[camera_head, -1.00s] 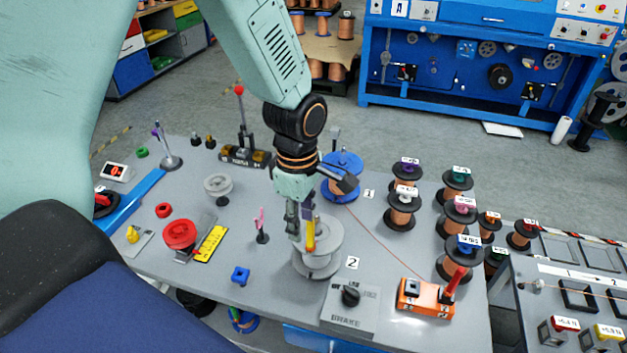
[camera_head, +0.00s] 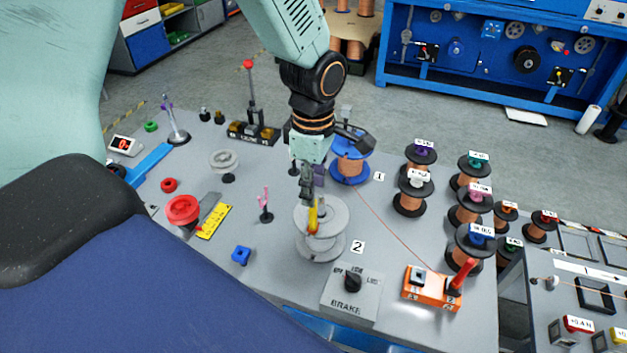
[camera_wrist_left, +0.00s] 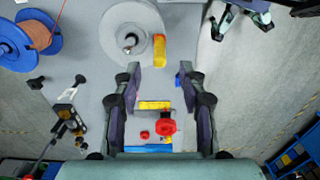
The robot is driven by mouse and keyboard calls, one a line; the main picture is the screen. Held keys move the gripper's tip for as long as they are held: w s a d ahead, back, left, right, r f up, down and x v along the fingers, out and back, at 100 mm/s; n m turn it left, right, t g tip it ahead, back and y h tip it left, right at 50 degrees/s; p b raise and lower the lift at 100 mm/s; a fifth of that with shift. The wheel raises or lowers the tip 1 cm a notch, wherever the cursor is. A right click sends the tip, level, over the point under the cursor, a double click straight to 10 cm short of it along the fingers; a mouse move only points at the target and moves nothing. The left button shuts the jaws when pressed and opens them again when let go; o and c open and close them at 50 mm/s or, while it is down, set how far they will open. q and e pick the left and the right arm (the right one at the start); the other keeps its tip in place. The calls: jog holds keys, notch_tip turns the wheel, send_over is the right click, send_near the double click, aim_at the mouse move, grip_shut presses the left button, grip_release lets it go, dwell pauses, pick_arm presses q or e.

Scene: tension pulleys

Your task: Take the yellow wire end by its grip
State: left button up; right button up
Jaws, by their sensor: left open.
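The yellow wire end's grip (camera_head: 313,216) stands at the front of the grey spool (camera_head: 334,247) marked 2. In the left wrist view the yellow grip (camera_wrist_left: 160,50) lies beside the rim of the pale spool (camera_wrist_left: 112,33), with an orange top end. My left gripper (camera_head: 307,196) is just above and behind the grip in the head view. In the left wrist view its jaws (camera_wrist_left: 160,79) are wide apart and empty, with the grip beyond the fingertips, roughly in line with the gap. In the head view the fingers overlap the grip's upper part, so contact cannot be told.
A blue copper spool (camera_head: 350,167) stands behind my gripper, its wire running to an orange block (camera_head: 432,290). The brake box (camera_head: 350,292) is in front. A pink-topped post (camera_head: 265,205) and blue block (camera_head: 241,256) are left. Several copper spools stand right.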

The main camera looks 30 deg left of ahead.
aim_at(313, 232)
pick_arm(q)
jog(key=f, duration=0.1)
jog(key=f+b, duration=0.1)
jog(key=f, duration=0.1)
jog(key=shift+w+a+b, duration=0.25)
jog(key=shift+w+b, duration=0.05)
jog(key=shift+s+f, duration=0.2)
jog(key=shift+f, duration=0.05)
jog(key=shift+s+d+f+b, duration=0.2)
jog(key=shift+s+f+b, duration=0.25)
jog(key=shift+b, duration=0.1)
jog(key=shift+f, duration=0.4)
jog(key=shift+w+f+b, duration=0.2)
jog(key=shift+f+b, duration=0.1)
jog(key=shift+f, duration=0.05)
jog(key=shift+w+a+f, duration=0.1)
jog(key=shift+w+f, duration=0.25)
jog(key=shift+w, duration=0.1)
jog(key=shift+s+r, duration=0.15)
jog(key=shift+s, duration=0.15)
jog(key=shift+s+r, duration=0.2)
jog(key=shift+s, duration=0.05)
jog(key=c, duration=0.3)
jog(key=shift+w+f, duration=0.25)
jog(key=shift+w, duration=0.15)
jog(key=c, duration=0.5)
grip_shut()
jog(key=shift+s+r, duration=0.15)
jog(key=shift+s, duration=0.1)
